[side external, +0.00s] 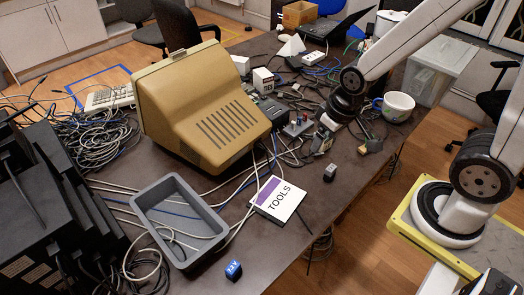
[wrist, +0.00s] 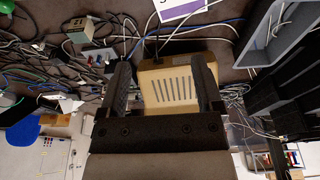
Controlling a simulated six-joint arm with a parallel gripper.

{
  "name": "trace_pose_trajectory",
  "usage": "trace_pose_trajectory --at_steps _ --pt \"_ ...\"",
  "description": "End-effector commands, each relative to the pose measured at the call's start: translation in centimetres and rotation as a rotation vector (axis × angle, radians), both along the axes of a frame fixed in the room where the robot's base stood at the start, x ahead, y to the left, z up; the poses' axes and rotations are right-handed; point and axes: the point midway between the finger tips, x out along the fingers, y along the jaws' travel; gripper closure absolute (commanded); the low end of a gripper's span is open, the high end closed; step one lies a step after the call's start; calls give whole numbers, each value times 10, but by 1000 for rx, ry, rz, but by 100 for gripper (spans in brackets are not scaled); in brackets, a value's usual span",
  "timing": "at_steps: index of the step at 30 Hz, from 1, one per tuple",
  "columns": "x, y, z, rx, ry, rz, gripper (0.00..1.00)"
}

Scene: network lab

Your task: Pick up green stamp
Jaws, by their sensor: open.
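I cannot clearly pick out a green stamp in either view. A green thing (wrist: 8,6) is cut off at the top left corner of the wrist view; I cannot tell whether it is the stamp. In the side view a small grey block (side external: 330,173) stands on the table right of the TOOLS sign, and a small blue block (side external: 233,270) lies near the front edge. My gripper (wrist: 162,66) is open and empty, with the beige monitor seen beyond its two dark fingers. In the side view my arm reaches in from the upper right, and its end is hard to make out among the clutter.
The beige monitor (side external: 205,105) stands mid-table. A grey tray (side external: 217,263) and TOOLS sign (side external: 277,199) lie in front of it. A white cup (side external: 398,107) stands at right. Cables and small devices crowd the back. Bare table shows around the grey block.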

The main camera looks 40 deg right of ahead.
Motion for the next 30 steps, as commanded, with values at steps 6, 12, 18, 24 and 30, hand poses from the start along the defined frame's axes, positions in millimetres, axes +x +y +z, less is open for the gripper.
trace_pose_trajectory --at_steps 6,12,18,24,30 --pt "1 -2 -1 -1 -5 -3 16" --pt "13 -16 -11 -10 -41 -31 16" --pt "33 -50 -33 -34 -126 -88 16" --pt "49 -95 -61 -69 -235 -154 16" --pt "55 -140 -88 -107 -346 -217 16"
